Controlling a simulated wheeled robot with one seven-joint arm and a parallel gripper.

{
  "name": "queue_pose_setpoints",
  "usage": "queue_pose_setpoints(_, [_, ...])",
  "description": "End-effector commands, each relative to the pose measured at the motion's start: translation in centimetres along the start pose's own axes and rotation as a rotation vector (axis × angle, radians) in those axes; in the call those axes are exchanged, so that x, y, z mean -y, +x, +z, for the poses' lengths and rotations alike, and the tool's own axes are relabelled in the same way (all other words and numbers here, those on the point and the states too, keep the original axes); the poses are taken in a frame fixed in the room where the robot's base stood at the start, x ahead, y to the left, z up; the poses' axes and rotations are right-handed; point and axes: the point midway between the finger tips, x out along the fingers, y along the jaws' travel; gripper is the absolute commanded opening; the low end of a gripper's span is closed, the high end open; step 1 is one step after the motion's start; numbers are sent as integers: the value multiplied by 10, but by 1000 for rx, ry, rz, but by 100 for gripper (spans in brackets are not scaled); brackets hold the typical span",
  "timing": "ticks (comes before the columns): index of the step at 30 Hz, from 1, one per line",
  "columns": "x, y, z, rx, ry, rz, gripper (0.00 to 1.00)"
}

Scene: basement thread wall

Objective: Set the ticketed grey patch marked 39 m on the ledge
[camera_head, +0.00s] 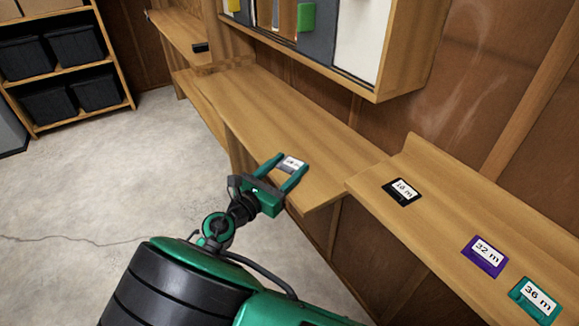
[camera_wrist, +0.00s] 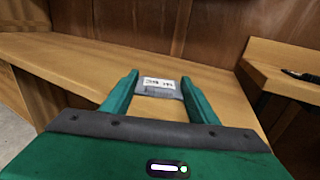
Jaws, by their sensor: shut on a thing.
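My green gripper (camera_head: 280,172) is over the front edge of the wooden ledge (camera_head: 290,110). It is shut on a grey patch (camera_head: 290,166) with a white ticket. In the wrist view the grey patch (camera_wrist: 162,88) sits between the two green fingertips (camera_wrist: 158,84), with the ledge (camera_wrist: 75,60) around it. The ticket's writing is too small and blurred to read for certain. I cannot tell whether the patch touches the ledge or is held just above it.
A shelf at the right holds a black patch (camera_head: 402,191), a purple patch marked 32 m (camera_head: 486,255) and a teal patch marked 36 m (camera_head: 535,299). A wall cabinet (camera_head: 400,50) hangs above the ledge. The ledge is clear behind and left of my gripper.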

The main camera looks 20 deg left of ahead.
Motion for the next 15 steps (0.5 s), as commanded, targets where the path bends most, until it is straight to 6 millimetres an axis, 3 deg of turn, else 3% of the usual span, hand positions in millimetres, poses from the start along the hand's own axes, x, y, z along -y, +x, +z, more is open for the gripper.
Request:
queue_pose_setpoints(12, [3,2,-17,-12,-9,-5,33])
queue_pose_setpoints(13, [4,2,-17,-12,-10,-5,61])
queue_pose_setpoints(15, [4,2,-18,-13,-11,-7,72])
